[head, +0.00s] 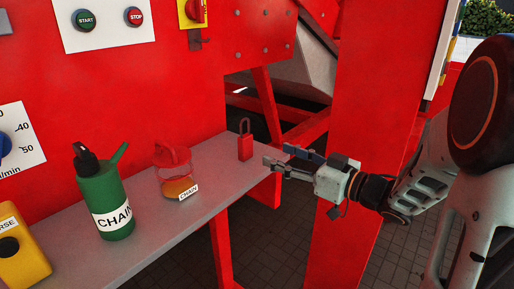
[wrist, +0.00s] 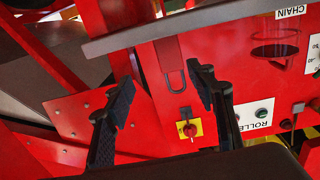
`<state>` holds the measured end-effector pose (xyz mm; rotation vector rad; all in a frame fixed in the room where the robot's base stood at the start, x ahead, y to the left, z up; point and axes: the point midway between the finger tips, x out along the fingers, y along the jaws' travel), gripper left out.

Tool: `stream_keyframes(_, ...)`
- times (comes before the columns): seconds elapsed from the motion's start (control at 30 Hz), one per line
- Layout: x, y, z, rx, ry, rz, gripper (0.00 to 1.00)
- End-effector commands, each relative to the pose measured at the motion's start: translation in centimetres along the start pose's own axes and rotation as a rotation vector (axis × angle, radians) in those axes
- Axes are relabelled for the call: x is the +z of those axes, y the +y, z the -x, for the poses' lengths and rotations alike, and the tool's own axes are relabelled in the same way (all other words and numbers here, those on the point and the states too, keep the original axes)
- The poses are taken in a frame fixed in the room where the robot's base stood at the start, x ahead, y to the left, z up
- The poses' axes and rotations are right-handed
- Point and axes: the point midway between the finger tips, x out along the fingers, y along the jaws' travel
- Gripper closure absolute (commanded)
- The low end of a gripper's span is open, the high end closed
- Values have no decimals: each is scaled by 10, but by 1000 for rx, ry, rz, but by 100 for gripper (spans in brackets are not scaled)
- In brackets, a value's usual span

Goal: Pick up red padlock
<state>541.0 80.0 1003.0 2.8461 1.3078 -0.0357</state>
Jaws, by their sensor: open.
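The red padlock (head: 245,147) stands upright on the grey shelf (head: 222,157), near its far right end, with its shackle up. In the wrist view the picture is turned over, and the padlock (wrist: 170,52) shows with its shackle pointing down the picture. My gripper (head: 278,156) is just right of the padlock, by the shelf's end, with its fingers pointing towards it. In the wrist view my gripper (wrist: 163,78) is open and empty, and the padlock shows beyond and between the fingertips. I see no contact.
The red machine panel (head: 130,95) rises behind the shelf. A red post (head: 372,110) stands behind my gripper.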

Motion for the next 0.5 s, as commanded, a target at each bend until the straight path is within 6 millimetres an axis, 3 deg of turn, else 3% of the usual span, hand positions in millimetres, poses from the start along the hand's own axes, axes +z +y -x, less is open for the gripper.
stream_keyframes(0.13, -1, -15, -10, -52, 26, 2, 49)
stream_keyframes(0.33, -2, -17, -42, -54, 26, 1, 49)
stream_keyframes(0.5, -3, -16, -58, -50, 26, 1, 49)
